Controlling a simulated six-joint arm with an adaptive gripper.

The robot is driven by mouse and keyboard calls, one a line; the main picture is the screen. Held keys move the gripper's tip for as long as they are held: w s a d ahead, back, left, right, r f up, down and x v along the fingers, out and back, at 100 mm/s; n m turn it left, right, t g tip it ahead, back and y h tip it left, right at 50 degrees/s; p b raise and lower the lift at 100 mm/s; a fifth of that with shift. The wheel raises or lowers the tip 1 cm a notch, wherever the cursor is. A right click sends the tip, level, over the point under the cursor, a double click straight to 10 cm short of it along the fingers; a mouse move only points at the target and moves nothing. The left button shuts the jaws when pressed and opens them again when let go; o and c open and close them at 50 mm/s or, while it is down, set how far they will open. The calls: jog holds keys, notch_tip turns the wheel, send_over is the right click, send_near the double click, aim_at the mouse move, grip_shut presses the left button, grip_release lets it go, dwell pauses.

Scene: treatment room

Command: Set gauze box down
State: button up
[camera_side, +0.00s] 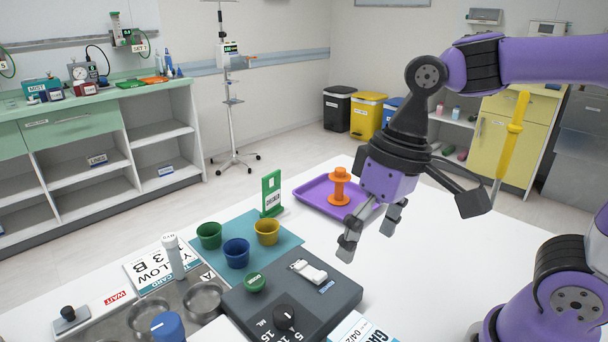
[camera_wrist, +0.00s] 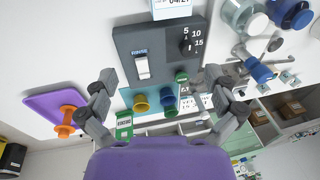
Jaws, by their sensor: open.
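A white box (camera_side: 358,330) with dark print, its lettering starting "GA", is cut off by the bottom edge of the side view, just in front of the dark grey device. I take it for the gauze box. A white labelled piece beyond the device also shows at the top of the wrist view (camera_wrist: 172,8), mostly out of frame. My gripper (camera_side: 368,232) is open and empty, above the white table to the right of and behind the device. Its spread fingers show in the wrist view (camera_wrist: 162,76), with nothing between them.
The dark grey device (camera_side: 335,303) has a white switch and a black dial. Green, blue and yellow cups (camera_side: 236,252) stand on a teal mat. A purple tray (camera_side: 313,194) holds an orange spool. A green sign (camera_side: 271,193) stands upright. The table's right side is clear.

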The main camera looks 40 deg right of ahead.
jog(key=d+t+h, duration=0.2)
jog(key=d+t, duration=0.2)
jog(key=d, duration=0.3)
jog(key=shift+s+d+r, duration=0.2)
jog(key=shift+d+r, duration=0.05)
jog(key=shift+d, duration=0.1)
jog(key=g, duration=0.9)
send_near(364, 339)
jog(key=shift+a+f, duration=0.25)
jog(key=shift+f, duration=0.75)
jog(key=shift+s+a+f+g, duration=0.15)
jog(key=shift+a+f+g, duration=0.05)
jog(key=shift+f+g, duration=0.1)
jog(key=x, duration=0.4)
jog(key=shift+s+f, duration=0.1)
jog(key=shift+s, duration=0.05)
jog(key=x, duration=0.6)
jog(key=shift+d+f, duration=0.1)
jog(key=shift+d, duration=0.3)
jog(key=c, duration=1.3)
